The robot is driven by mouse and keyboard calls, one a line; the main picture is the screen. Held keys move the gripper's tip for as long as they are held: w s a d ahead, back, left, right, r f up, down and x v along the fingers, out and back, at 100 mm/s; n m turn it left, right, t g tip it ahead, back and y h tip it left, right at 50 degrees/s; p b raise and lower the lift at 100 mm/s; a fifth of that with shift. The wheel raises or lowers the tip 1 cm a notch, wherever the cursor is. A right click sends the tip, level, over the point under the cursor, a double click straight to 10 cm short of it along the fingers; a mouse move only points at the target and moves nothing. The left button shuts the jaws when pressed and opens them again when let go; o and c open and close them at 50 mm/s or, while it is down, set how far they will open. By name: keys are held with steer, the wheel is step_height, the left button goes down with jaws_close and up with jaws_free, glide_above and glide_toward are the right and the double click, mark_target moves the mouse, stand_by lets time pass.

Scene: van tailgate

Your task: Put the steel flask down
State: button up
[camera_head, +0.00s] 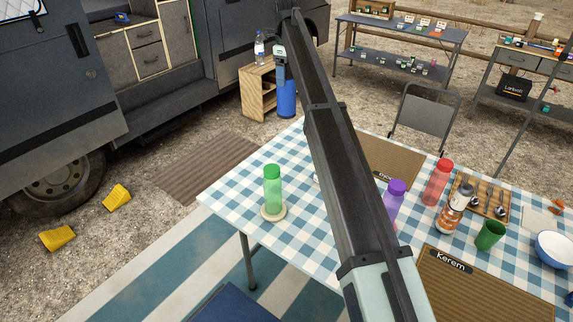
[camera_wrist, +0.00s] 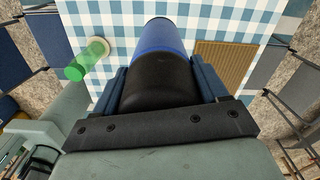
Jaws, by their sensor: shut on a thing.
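My gripper (camera_wrist: 165,93) is shut on the steel flask (camera_wrist: 168,40), a blue cylinder with a black upper end. In the head view the flask (camera_head: 287,100) hangs upright in the air beneath my gripper (camera_head: 281,72), in front of the wooden crate. The wrist view shows the checked tablecloth well below it. The table (camera_head: 225,195) has a green bottle (camera_head: 272,188) standing on a round pale coaster (camera_head: 274,214). The bottle (camera_wrist: 78,67) is to the left of the flask in the wrist view. My arm hides part of the tabletop.
A pale object (camera_head: 316,180) peeks out beside my arm. Brown mats (camera_head: 392,160) (camera_head: 470,290), a purple bottle (camera_head: 395,195), a red bottle (camera_head: 437,182), an orange-and-white bottle (camera_head: 452,212) and a green cup (camera_head: 490,236) occupy the right side.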

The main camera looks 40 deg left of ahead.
mark_target(286, 103)
step_height(286, 103, down, 23)
stand_by(0.7)
steer(key=shift+f, duration=0.1)
steer(key=o, duration=1.7)
step_height(286, 103, up, 12)
steer(key=shift+r, duration=0.1)
